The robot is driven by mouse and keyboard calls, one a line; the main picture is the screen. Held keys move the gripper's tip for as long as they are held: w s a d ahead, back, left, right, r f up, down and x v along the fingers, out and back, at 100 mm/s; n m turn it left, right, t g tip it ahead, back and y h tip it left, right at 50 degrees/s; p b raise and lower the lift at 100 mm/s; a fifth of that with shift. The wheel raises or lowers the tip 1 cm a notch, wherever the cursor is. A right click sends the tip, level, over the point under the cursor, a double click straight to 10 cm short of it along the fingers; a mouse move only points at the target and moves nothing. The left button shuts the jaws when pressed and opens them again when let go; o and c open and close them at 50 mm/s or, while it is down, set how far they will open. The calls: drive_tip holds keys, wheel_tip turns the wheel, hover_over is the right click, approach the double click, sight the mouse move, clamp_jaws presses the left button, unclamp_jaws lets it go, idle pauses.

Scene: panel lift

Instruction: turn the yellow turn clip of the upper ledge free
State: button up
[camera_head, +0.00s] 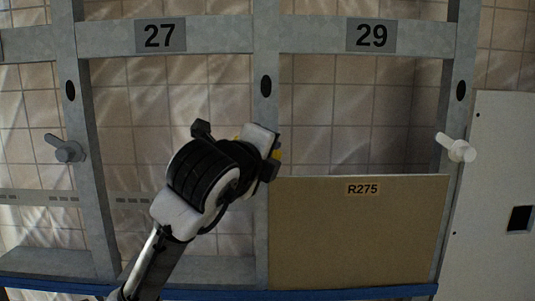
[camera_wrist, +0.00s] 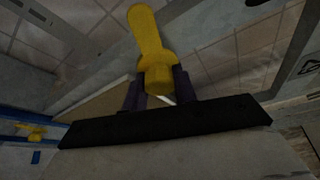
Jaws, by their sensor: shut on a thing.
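The yellow turn clip (camera_wrist: 146,30) stands out between my gripper's fingers in the wrist view. My gripper (camera_wrist: 160,88) is shut on the clip's thicker base, and its long lever end points up and away. In the head view my gripper (camera_head: 268,153) is at the middle post, just above the top left corner of the panel marked R275 (camera_head: 358,235). Only small bits of yellow show there (camera_head: 277,155); my gripper hides the rest of the clip. The panel stands upright in the lower part of bay 29.
A grey clip (camera_head: 67,149) is on the left post and a pale clip (camera_head: 457,147) on the right post. A blue rail (camera_head: 390,291) runs along the bottom. Another yellow piece (camera_wrist: 32,132) shows at the wrist view's left. A pale board (camera_head: 500,190) stands at the right.

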drive_tip(key=shift+m+g, duration=0.3)
drive_tip(key=shift+m, duration=0.4)
drive_tip(key=shift+f, duration=0.1)
drive_tip(key=o, duration=1)
drive_tip(key=shift+c, duration=0.2)
drive_tip(key=b+v, duration=0.4)
drive_tip(key=v, duration=0.9)
drive_tip(key=shift+s+r, duration=0.2)
drive_tip(key=shift+s, duration=0.25)
drive_tip(key=shift+d, duration=0.1)
